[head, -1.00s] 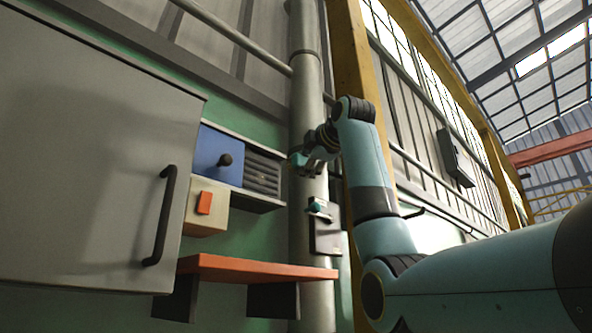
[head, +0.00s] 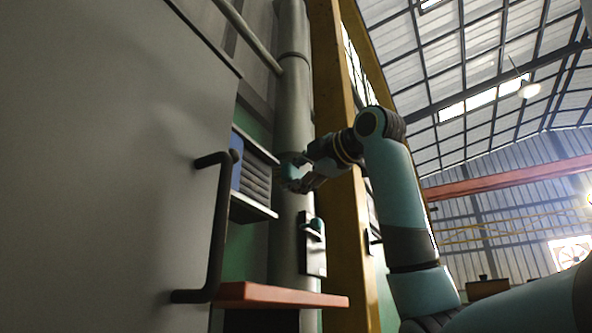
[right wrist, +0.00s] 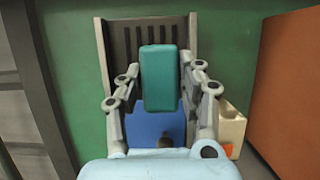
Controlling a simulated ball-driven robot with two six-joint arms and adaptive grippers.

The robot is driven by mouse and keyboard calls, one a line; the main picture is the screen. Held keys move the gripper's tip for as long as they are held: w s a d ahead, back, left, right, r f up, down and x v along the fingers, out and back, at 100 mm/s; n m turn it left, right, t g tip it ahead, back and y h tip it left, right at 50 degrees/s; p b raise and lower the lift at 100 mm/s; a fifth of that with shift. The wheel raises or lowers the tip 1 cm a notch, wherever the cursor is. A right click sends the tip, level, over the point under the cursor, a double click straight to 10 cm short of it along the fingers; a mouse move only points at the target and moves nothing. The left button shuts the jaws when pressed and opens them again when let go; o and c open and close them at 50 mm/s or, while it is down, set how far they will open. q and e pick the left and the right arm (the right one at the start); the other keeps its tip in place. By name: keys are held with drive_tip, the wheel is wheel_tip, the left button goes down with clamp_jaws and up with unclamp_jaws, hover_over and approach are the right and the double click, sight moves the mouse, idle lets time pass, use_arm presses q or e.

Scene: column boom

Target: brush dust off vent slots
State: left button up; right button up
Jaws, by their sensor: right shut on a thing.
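The vent slots (head: 257,182) are dark slats in a grey frame on the wall, right of the blue panel (head: 236,172). They also show at the top of the right wrist view (right wrist: 122,45), with the blue panel (right wrist: 140,128) below them. My right gripper (head: 293,178) is just right of the vent in the head view, in front of the grey pole. It is shut on a teal block-shaped brush (right wrist: 158,78), which covers part of the slats in the right wrist view. I cannot tell whether the brush touches them; its bristles are hidden. My left gripper is out of view.
A large grey cabinet door (head: 110,170) with a dark handle (head: 215,235) fills the left. An orange shelf (head: 280,296) juts out below the vent. A holder (head: 314,258) is on the pole (head: 293,90). A beige box (right wrist: 231,128) is beside the blue panel.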

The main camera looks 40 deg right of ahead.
sight(275, 180)
drive_tip(key=shift+w+a, duration=0.1)
drive_tip(key=shift+w, duration=0.25)
drive_tip(key=w+a, duration=0.1)
drive_tip(key=w, duration=0.1)
drive_tip(key=w+a+p, duration=0.1)
drive_tip(key=shift+w, duration=0.65)
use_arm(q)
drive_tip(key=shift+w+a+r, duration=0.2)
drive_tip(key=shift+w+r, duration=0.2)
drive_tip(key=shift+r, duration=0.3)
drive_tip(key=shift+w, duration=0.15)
use_arm(e)
drive_tip(key=shift+w+a, duration=0.25)
drive_tip(key=shift+w, duration=0.3)
drive_tip(key=shift+w+a, duration=0.2)
drive_tip(key=shift+w, duration=0.3)
drive_tip(key=shift+d, duration=0.1)
